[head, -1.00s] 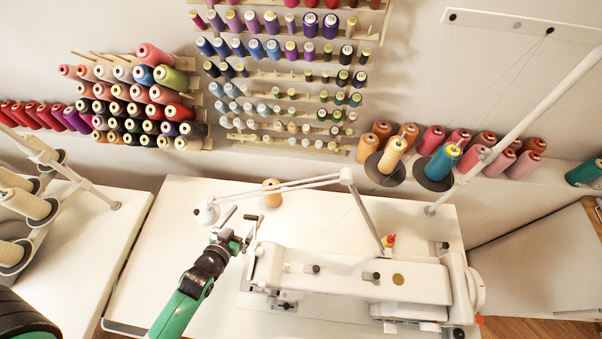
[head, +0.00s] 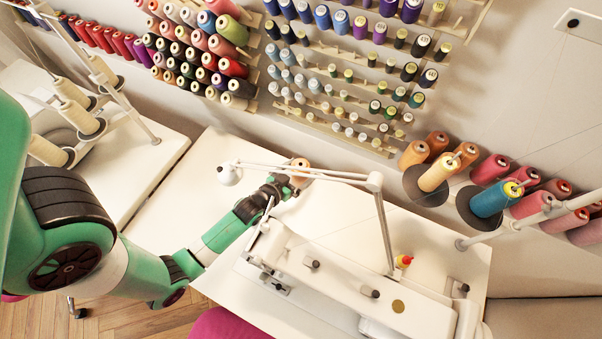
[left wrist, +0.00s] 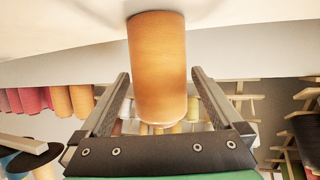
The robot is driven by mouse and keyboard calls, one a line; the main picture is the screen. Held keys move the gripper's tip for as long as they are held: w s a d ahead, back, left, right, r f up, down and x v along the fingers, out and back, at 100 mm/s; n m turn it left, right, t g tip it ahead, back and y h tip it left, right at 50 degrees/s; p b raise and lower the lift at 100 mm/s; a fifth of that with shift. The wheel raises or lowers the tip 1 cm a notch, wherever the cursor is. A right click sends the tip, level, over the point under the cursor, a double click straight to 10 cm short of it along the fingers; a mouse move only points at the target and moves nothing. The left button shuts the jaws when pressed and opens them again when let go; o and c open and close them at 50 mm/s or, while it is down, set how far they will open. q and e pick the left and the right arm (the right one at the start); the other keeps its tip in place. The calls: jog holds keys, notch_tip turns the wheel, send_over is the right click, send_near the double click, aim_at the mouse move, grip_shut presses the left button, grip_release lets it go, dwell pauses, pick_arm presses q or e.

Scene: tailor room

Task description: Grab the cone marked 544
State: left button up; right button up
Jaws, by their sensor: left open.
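In the left wrist view the orange cone (left wrist: 158,65) fills the space between the two open fingers (left wrist: 160,76), with a visible gap on each side. No number is legible on it. My right gripper is in neither view.
The white sewing machine (head: 340,275) stands right of my left arm. A jointed lamp (head: 230,174) reaches close over the gripper. Thread racks (head: 345,75) cover the back wall. Orange and pink cones line the ledge behind.

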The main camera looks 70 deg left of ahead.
pick_arm(q)
jog(key=c, duration=1.5)
